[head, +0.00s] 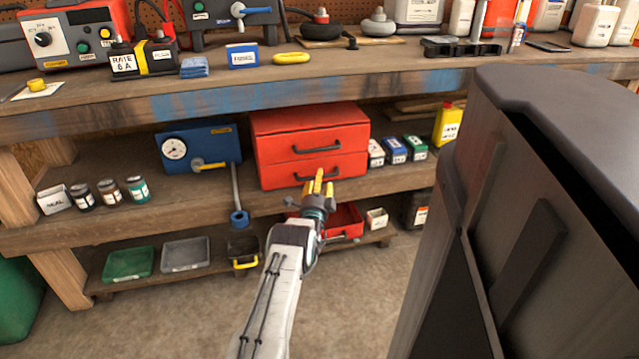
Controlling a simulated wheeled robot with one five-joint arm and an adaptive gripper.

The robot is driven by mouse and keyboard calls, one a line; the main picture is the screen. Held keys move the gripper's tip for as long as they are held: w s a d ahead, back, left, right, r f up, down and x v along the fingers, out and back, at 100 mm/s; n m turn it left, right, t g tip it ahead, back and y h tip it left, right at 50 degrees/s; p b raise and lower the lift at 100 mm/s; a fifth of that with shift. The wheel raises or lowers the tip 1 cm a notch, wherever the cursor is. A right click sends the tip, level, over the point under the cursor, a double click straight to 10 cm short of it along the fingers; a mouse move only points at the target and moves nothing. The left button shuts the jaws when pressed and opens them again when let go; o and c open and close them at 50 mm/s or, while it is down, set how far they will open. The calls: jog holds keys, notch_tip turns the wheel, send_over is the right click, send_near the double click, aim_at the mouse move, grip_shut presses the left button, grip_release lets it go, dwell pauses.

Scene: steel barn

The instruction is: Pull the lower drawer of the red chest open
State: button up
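The red chest (310,119) sits on the middle shelf of the workbench, with two drawers, each with a dark bar handle. Its lower drawer (278,177) looks closed, its front level with the upper one.
A blue box with a gauge (198,147) stands left of the chest. Small boxes (394,150) and a yellow bottle (448,124) stand to its right. A red tray (345,222) is on the bottom shelf below. A large dark body fills the right foreground.

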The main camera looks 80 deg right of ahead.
jog(key=shift+d+r+b, duration=0.1)
jog(key=shift+d+b, duration=0.3)
jog(key=shift+d, duration=0.5)
jog(key=shift+o, duration=0.3)
grip_shut()
